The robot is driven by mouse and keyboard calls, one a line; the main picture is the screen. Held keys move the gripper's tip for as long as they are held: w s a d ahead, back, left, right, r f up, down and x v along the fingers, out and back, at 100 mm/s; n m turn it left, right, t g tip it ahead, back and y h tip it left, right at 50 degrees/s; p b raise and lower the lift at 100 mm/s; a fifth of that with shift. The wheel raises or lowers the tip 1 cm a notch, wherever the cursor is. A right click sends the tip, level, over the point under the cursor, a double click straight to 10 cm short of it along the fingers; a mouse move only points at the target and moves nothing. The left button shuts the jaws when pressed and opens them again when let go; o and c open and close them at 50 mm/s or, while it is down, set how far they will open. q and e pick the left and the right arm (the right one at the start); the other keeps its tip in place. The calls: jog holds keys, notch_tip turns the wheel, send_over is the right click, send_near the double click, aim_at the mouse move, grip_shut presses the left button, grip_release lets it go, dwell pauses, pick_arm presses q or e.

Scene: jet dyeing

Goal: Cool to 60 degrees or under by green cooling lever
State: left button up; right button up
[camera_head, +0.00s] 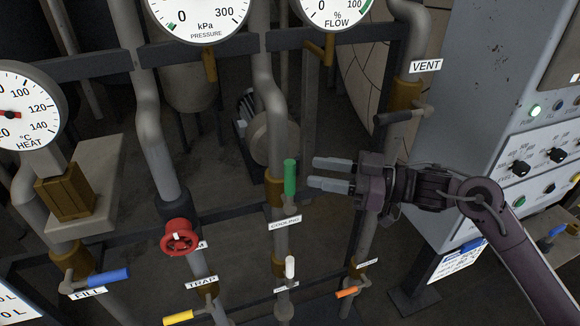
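The green cooling lever (290,178) stands upright on its pipe, just above the label COOLING (285,223). My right gripper (311,173) reaches in from the right, its two grey fingertips pointing left at the lever. The fingers are apart with nothing between them. The fingertips end a little right of the lever; how far apart they are in depth I cannot tell. The HEAT gauge (25,100) in °C is cut off at the left edge. Its red pointer runs left, and its reading is not clear. My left gripper is out of view.
A red valve wheel (180,237), blue FILL lever (108,277), yellow TRAP lever (178,318), white lever (290,267) and orange lever (346,292) surround the pipes. The black VENT lever (393,118) is above my gripper. A grey control cabinet (465,130) stands at right.

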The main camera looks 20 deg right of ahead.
aim_at(290, 167)
jog(key=p+x, duration=0.1)
jog(key=x, duration=0.5)
jog(key=shift+w+r+p, duration=0.1)
jog(key=shift+w+p, duration=0.05)
jog(key=shift+p, duration=0.25)
jog(key=shift+w+a, duration=0.2)
jog(key=shift+a, duration=0.05)
jog(key=shift+c, duration=0.4)
grip_shut()
